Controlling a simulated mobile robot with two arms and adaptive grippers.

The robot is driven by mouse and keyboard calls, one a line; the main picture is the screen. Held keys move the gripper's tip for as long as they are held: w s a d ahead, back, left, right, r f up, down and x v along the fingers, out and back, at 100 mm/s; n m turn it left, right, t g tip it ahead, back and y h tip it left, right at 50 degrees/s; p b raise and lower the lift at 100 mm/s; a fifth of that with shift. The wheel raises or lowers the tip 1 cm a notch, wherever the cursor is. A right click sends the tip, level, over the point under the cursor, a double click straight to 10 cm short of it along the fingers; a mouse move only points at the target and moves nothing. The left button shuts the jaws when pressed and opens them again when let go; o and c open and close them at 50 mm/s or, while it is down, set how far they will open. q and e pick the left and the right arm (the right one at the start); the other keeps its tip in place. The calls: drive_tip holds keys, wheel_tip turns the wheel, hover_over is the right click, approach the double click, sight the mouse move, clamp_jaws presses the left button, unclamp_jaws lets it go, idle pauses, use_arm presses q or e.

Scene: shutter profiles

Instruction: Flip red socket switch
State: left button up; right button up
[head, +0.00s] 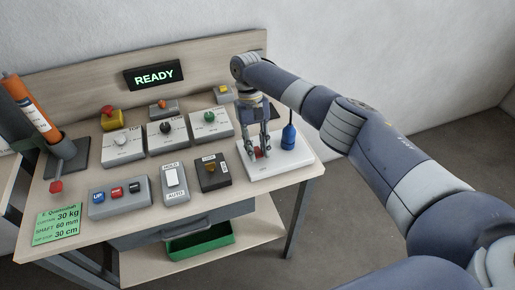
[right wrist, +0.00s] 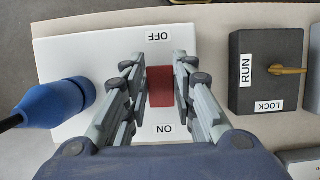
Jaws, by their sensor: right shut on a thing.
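The red socket switch (right wrist: 160,88) sits in the white socket board (right wrist: 60,140); in the head view a bit of the red switch (head: 258,153) shows on the board (head: 297,158) at the table's right end. My right gripper (head: 261,150) reaches down from above with its fingers on both sides of the switch. In the right wrist view my right gripper (right wrist: 159,78) is shut on it. An upside-down OFF label is above the switch and an upside-down ON label below it. I cannot tell which way the switch is tilted. My left gripper is out of view.
A blue plug (head: 288,137) with a cord stands on the board beside the gripper. A dark RUN/LOCK key box (head: 212,172) is close by on the left. Several control boxes fill the table. A READY display (head: 154,76) is on the back panel.

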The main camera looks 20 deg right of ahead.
sight(255, 147)
drive_tip(key=shift+w+r, duration=0.1)
idle(0.3)
drive_tip(key=o, duration=1.1)
drive_tip(key=shift+c, duration=0.2)
drive_tip(key=shift+r, duration=0.15)
drive_tip(key=shift+v, duration=3.5)
